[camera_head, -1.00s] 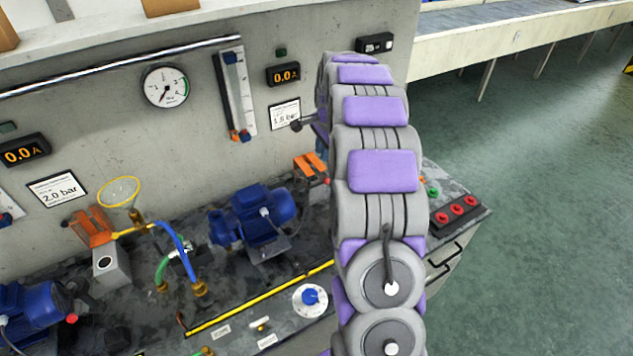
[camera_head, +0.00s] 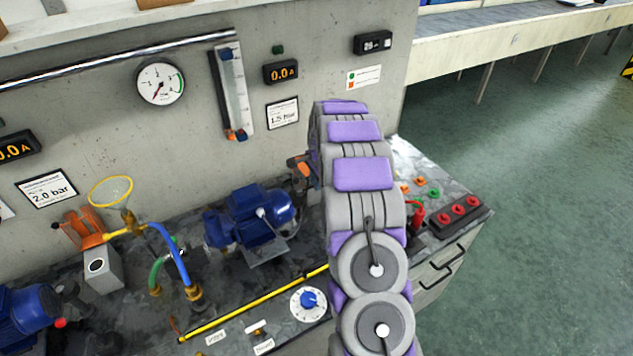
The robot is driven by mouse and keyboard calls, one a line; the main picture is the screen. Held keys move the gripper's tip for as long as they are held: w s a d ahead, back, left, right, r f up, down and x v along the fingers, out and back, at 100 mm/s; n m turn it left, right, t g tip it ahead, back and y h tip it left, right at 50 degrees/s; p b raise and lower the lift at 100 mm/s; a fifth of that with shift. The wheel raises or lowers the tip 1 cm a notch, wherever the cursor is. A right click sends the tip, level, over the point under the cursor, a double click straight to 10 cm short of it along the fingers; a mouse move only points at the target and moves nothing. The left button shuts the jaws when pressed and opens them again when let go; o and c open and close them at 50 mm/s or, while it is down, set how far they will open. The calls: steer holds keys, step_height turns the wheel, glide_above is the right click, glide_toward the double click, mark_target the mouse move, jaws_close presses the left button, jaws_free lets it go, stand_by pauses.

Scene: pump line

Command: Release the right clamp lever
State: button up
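An orange clamp (camera_head: 298,170) shows at the back of the bench, just left of my arm and right of a blue pump motor. It is partly covered by my arm, and its lever position is unclear. Another orange clamp (camera_head: 82,229) stands farther left, by a grey block. My arm (camera_head: 362,174) rises through the middle right of the view and bends away toward the wall. Its far end is down near the right orange clamp. My gripper is hidden behind the arm, so its fingers and any contact cannot be made out.
The blue pump motor (camera_head: 250,215) stands left of my arm. Blue and green hoses (camera_head: 168,248) and a yellow-rimmed funnel (camera_head: 112,192) are farther left. A dark panel with red buttons (camera_head: 458,215) sits at the right bench end. The green floor (camera_head: 530,200) beyond is clear.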

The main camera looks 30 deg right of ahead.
steer(key=shift+r, duration=0.1)
jaws_close()
stand_by(1.3)
